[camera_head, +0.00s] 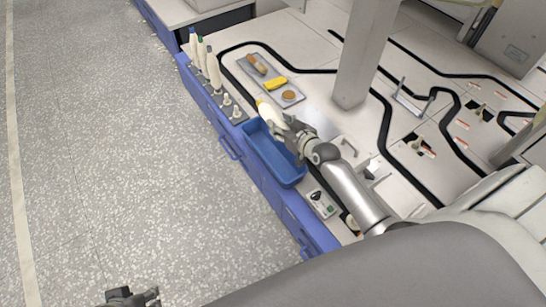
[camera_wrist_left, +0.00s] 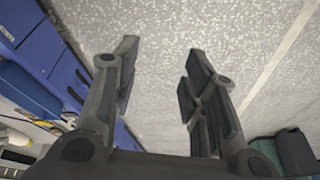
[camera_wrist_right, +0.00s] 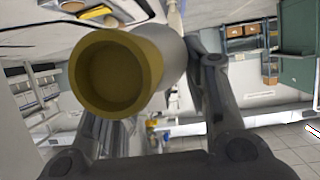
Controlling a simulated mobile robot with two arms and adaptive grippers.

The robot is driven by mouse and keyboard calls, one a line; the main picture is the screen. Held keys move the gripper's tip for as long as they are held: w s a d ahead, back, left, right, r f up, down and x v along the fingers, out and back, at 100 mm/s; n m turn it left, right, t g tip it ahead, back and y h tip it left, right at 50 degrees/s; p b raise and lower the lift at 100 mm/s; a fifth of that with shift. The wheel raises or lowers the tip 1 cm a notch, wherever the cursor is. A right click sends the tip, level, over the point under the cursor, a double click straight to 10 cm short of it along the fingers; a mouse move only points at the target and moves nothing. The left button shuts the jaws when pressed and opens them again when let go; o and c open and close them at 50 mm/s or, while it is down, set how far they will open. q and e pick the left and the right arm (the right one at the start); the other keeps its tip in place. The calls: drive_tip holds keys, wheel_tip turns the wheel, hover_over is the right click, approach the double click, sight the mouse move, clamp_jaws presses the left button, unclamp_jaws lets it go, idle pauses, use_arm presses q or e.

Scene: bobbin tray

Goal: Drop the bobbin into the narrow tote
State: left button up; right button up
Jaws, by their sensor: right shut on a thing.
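The bobbin (camera_head: 264,107), pale with a yellow end, is held in my right gripper (camera_head: 280,122) over the far end of the narrow blue tote (camera_head: 289,182). In the right wrist view the bobbin (camera_wrist_right: 82,98) shows its hollow yellow end toward the camera, between the fingers of my right gripper (camera_wrist_right: 160,85), which hide part of its body. The tote lies along the bench's front edge, its inside partly hidden by my right arm. My left gripper (camera_head: 132,297) is low over the floor; in the left wrist view my left gripper (camera_wrist_left: 163,68) is open and empty.
Several pale bobbins (camera_head: 214,70) stand upright on pegs along the bench edge. A grey tray (camera_head: 262,73) holds a brown thing, a yellow block (camera_head: 276,83) and a round tan piece. A pale column (camera_head: 362,60) rises behind my right gripper. The floor (camera_head: 100,130) at left is clear.

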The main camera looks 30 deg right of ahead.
drive_tip(key=shift+f+b, duration=0.45)
drive_tip(key=shift+f, duration=0.3)
drive_tip(key=shift+f+b, duration=0.95)
drive_tip(key=shift+b, duration=0.1)
drive_tip(key=shift+f+b, duration=0.8)
drive_tip(key=shift+b, duration=0.05)
use_arm(q)
drive_tip(key=w+d+r+t+h, duration=0.1)
drive_tip(key=w+d+r+t, duration=0.1)
drive_tip(key=w+r+t, duration=0.3)
drive_tip(key=w+d+r+t+h, duration=0.1)
drive_tip(key=w+d+r+t, duration=0.2)
drive_tip(key=w, duration=0.7)
drive_tip(key=shift+w+d+r+m+t+h, duration=0.3)
drive_tip(key=shift+d+r+t+h, duration=0.1)
drive_tip(key=shift+r+t, duration=1)
use_arm(e)
drive_tip(key=shift+f, duration=0.1)
drive_tip(key=o, duration=1.1)
drive_tip(key=shift+o, duration=0.2)
use_arm(q)
drive_tip(key=shift+f, duration=0.1)
use_arm(e)
drive_tip(key=v, duration=1.2)
